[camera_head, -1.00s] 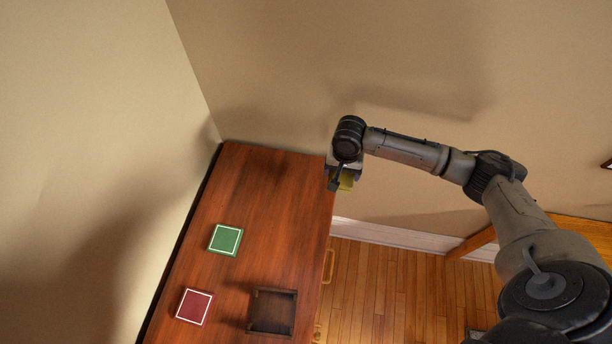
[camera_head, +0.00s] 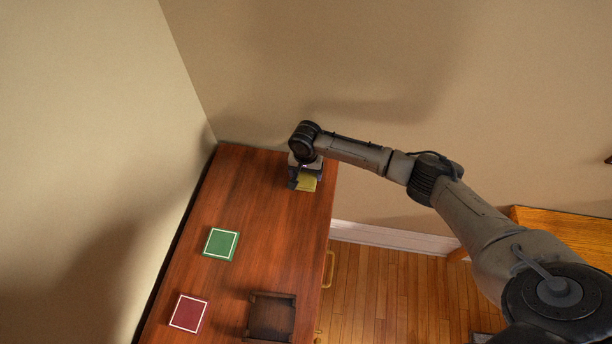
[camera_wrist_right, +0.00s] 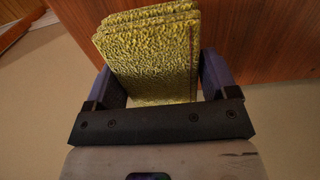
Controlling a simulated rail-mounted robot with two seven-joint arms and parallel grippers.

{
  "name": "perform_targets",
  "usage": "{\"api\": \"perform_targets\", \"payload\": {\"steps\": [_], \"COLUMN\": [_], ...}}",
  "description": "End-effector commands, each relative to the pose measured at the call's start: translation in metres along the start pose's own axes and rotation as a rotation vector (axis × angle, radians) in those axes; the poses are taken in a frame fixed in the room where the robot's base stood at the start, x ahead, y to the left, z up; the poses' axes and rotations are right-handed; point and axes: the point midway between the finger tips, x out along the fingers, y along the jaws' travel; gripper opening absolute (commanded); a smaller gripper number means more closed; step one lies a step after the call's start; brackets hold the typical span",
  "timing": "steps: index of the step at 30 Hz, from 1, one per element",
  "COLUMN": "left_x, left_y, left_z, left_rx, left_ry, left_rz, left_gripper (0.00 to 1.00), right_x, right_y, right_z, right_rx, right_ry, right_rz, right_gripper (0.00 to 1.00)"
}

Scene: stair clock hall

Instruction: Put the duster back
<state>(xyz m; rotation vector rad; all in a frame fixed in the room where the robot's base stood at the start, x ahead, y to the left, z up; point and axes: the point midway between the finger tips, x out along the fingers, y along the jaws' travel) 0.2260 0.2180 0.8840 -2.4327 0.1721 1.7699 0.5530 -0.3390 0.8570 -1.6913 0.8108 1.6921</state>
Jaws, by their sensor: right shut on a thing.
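The duster is a folded yellow cloth (camera_head: 306,184), partly hidden by my right gripper in the head view. In the right wrist view the duster (camera_wrist_right: 150,60) fills the space between the two fingers, with stacked folds and a dark red line near one edge. My right gripper (camera_head: 304,180) is shut on it and holds it over the far right end of the red-brown wooden cabinet top (camera_head: 260,200). I cannot tell how high above the top it is. My left gripper is not in view.
A green square with a white border (camera_head: 221,244) and a dark red one (camera_head: 188,313) lie on the left of the cabinet top. A dark open wooden box (camera_head: 272,316) stands at the near right. Walls border the far and left sides. The middle is clear.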

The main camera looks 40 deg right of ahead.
Motion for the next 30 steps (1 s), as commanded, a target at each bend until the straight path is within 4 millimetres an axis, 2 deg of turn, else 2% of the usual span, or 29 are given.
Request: {"api": "perform_targets", "payload": {"steps": [3,5,17,18,24,30], "left_x": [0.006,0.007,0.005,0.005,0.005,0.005], "left_y": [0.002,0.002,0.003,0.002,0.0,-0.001], "left_z": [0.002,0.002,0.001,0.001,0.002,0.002], "left_rx": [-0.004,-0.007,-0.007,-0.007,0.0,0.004], "left_ry": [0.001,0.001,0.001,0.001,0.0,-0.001], "left_rz": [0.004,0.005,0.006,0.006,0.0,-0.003], "left_gripper": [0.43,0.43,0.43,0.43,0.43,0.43], "right_x": [0.019,0.023,0.026,0.026,0.026,0.026], "right_y": [0.0,0.0,0.0,0.0,0.0,0.0], "right_z": [0.0,0.0,0.0,0.0,0.0,0.0], "right_rx": [0.0,0.0,0.0,0.0,0.0,0.0], "right_ry": [0.0,0.0,0.0,0.001,0.001,0.001], "right_rz": [0.002,0.0,0.0,0.0,0.0,0.0], "right_gripper": [0.57,0.57,0.57,0.82,1.0,1.0]}}
